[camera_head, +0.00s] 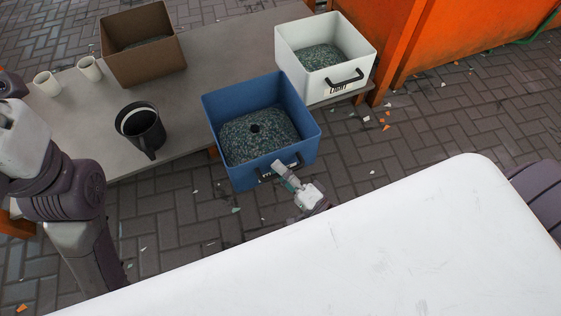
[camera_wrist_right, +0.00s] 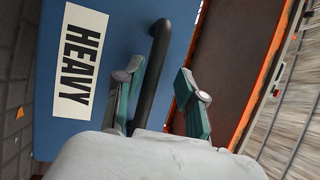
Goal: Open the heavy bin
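The heavy bin is the blue open-topped box (camera_head: 217,116) in the head view, filled with green-grey flakes (camera_head: 258,138). It juts out past the front edge of the grey bench. Its blue front, with a HEAVY label (camera_wrist_right: 80,55) and a black bar handle (camera_wrist_right: 153,75), fills much of the right wrist view. My right gripper (camera_head: 281,170) is at this handle. In the right wrist view its two green-padded fingers (camera_wrist_right: 160,98) stand apart on either side of the bar, with a gap at the right finger. My left arm shows at the left, but its gripper does not.
A white LIGHT bin (camera_head: 290,46) stands at the right on the grey bench (camera_head: 195,85). A brown box (camera_head: 150,65), a black jug (camera_head: 145,128) and two white cups (camera_head: 47,84) are also on it. An orange structure (camera_head: 455,40) borders the right. Paved floor lies in front.

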